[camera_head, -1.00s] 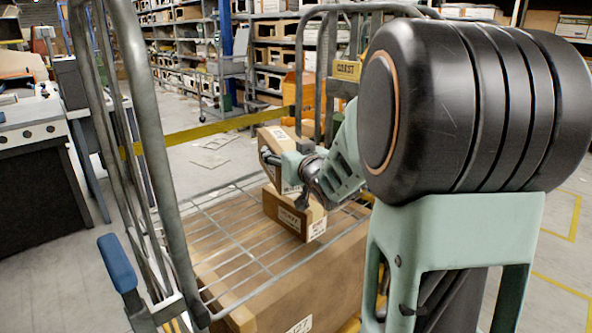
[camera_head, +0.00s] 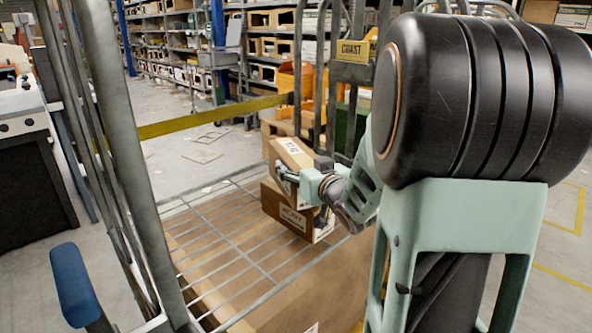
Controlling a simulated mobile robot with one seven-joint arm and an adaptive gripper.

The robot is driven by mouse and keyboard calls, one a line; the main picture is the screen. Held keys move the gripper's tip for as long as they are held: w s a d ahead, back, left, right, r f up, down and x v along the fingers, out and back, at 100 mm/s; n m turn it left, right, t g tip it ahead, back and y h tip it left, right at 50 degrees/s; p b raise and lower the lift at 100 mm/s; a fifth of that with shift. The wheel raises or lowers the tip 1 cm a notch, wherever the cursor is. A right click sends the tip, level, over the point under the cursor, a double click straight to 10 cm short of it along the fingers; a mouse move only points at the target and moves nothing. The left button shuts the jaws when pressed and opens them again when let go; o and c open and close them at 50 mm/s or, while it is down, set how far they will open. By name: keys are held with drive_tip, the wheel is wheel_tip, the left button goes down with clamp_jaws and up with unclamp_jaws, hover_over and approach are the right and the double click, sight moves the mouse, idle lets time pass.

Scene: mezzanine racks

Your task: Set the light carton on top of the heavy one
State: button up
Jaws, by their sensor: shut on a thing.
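A small brown carton (camera_head: 293,152) with a white label is held, slightly tilted, in my gripper (camera_head: 288,181). The fingers are shut on its near side. A second, wider brown carton (camera_head: 285,213) with white labels sits on the wire shelf (camera_head: 215,235); its label looks like "HEAVY" but is small. The held carton is over the lower one in the picture. My gripper and wrist cover where they meet, so I cannot tell whether they touch.
A large brown box lies under the wire shelf. Grey cage posts (camera_head: 128,150) stand at the left with a blue-ended handle (camera_head: 75,285). Bare wire shelf lies left of the cartons.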

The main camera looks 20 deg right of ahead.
drive_tip(key=shift+f, duration=0.15)
drive_tip(key=o, duration=1.4)
drive_tip(key=shift+o, duration=0.2)
